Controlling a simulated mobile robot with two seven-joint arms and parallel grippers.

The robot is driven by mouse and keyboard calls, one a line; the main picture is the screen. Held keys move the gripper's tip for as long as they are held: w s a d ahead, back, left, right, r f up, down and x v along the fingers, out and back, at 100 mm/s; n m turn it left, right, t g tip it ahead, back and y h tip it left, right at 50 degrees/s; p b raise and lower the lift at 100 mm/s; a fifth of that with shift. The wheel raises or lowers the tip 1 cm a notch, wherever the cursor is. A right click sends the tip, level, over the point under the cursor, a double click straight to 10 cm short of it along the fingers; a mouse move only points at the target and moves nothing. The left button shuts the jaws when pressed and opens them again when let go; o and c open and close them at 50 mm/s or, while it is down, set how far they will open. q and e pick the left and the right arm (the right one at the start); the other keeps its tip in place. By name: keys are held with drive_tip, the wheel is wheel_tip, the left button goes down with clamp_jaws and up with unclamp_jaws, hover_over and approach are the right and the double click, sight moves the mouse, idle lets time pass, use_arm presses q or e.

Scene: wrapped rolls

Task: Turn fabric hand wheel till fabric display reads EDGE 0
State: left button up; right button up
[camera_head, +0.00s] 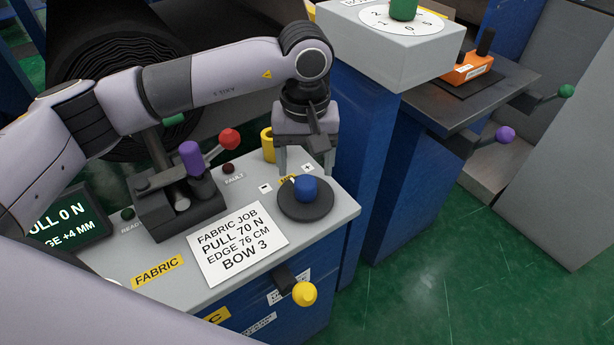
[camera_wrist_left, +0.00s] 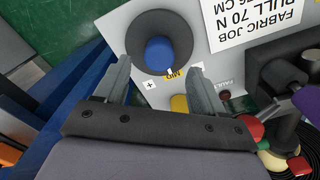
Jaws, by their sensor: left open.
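The fabric display (camera_head: 65,222) is at the left edge of the head view, partly cut off; its lower line reads EDGE +4 MM. A black round wheel (camera_head: 318,208) with a blue knob (camera_head: 306,187) lies on the grey console top, beside minus and plus marks. My left gripper (camera_head: 305,170) is open and empty, pointing down just behind and above the blue knob. In the left wrist view the blue knob (camera_wrist_left: 160,55) shows ahead of the parted fingertips (camera_wrist_left: 158,68), apparently apart from them. My right gripper is out of view.
A white card (camera_head: 238,245) reads FABRIC JOB, PULL 70 N, EDGE 76 CM, BOW 3. A black block with purple (camera_head: 190,157) and red (camera_head: 229,139) knobs stands left of the gripper. A yellow knob (camera_head: 304,293) juts from the console front. Green floor is clear at right.

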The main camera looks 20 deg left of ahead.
sight(306, 183)
use_arm(q)
wheel_tip(306, 183, down, 6)
drive_tip(key=shift+r, duration=0.15)
drive_tip(key=c, duration=1)
